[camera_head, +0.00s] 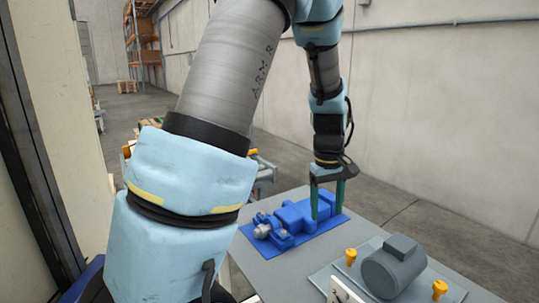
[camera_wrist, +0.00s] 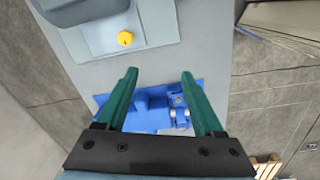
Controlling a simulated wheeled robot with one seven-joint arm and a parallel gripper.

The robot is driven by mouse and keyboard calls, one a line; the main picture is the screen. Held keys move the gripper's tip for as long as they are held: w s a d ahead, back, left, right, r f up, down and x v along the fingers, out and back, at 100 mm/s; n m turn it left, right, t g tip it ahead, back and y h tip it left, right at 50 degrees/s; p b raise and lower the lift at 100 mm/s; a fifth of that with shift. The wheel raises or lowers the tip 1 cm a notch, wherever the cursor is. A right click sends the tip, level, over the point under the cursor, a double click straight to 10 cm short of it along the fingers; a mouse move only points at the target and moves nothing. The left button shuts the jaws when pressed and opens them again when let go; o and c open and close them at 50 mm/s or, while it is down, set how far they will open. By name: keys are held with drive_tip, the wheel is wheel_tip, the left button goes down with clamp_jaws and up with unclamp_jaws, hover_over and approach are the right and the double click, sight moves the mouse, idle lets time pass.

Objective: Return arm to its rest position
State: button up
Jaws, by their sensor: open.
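My gripper (camera_head: 328,199) points down over the grey table, with its two green fingers apart. In the head view the fingers stand in front of or over a blue machine part (camera_head: 293,215) on a blue base plate; I cannot tell whether they touch it. In the wrist view my gripper (camera_wrist: 165,88) is open with nothing held between the fingertips. The blue part (camera_wrist: 152,110) shows beyond and between the fingers, partly hidden by them and the gripper's body. My arm reaches up and over from the left of the head view.
A grey motor-like cylinder (camera_head: 394,266) sits on a grey plate with yellow knobs (camera_head: 439,289) at the table's near right. The table (camera_head: 318,256) has a bare strip between the two units. A concrete wall (camera_head: 440,110) stands behind. Orange shelving (camera_head: 142,40) is far left.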

drive_tip(key=s+a+m, duration=0.2)
drive_tip(key=s+a, duration=0.2)
drive_tip(key=a, duration=0.6)
drive_tip(key=s+a+r+m+t, duration=0.1)
drive_tip(key=s+a+m, duration=0.1)
drive_tip(key=a, duration=0.9)
drive_tip(key=shift+s+a+r, duration=0.15)
drive_tip(key=shift+s, duration=0.75)
